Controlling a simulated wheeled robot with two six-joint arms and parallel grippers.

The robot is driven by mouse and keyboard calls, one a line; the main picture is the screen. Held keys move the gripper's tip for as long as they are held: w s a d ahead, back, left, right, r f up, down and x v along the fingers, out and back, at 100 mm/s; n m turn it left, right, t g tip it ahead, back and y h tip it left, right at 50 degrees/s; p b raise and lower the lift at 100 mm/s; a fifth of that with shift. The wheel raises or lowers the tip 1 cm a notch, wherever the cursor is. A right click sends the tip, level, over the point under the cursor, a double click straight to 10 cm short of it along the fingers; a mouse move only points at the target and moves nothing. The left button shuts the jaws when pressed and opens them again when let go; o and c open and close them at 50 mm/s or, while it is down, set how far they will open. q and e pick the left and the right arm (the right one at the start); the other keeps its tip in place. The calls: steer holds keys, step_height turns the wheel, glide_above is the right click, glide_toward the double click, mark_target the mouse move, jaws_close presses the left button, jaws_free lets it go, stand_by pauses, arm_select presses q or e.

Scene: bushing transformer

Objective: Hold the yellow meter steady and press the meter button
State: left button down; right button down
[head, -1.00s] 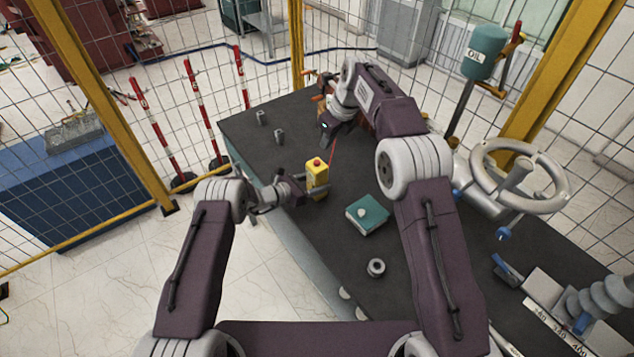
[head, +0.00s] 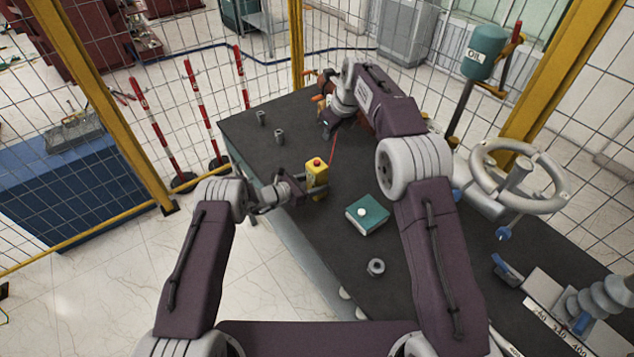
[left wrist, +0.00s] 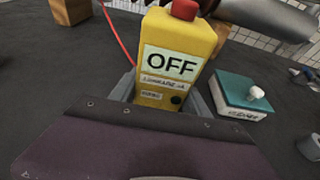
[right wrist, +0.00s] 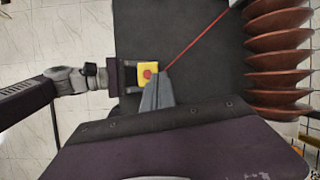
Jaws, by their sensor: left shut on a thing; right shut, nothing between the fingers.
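The yellow meter (head: 317,178) stands upright on the dark table, with a red button (head: 317,162) on its top. In the left wrist view the meter (left wrist: 178,58) shows a label reading OFF, and its red button (left wrist: 184,9) is at the top edge. My left gripper (head: 314,189) is shut on the meter, one finger on each side. My right gripper (right wrist: 157,84) is shut and empty. In the right wrist view its tips lie just beside the red button (right wrist: 148,74) as seen from above. In the head view it is behind the meter, apart from it.
A teal box (head: 367,214) with a white knob is right of the meter, and a metal nut (head: 376,267) lies nearer. Two small metal parts (head: 279,136) stand at the far left. A red cable (right wrist: 196,41) runs from the meter. Brown ribbed insulators (right wrist: 277,50) stand beside it.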

steer(key=w+d+r+n+t+h, duration=0.2)
steer(key=w+d+r+n+t, duration=0.3)
steer(key=w+r+n+t, duration=0.6)
steer(key=n+g+y, duration=0.6)
steer(key=n+g, duration=0.2)
steer(key=n, duration=0.7)
glide_above(319, 165)
step_height(319, 165, down, 11)
steer(key=shift+f, duration=4.25)
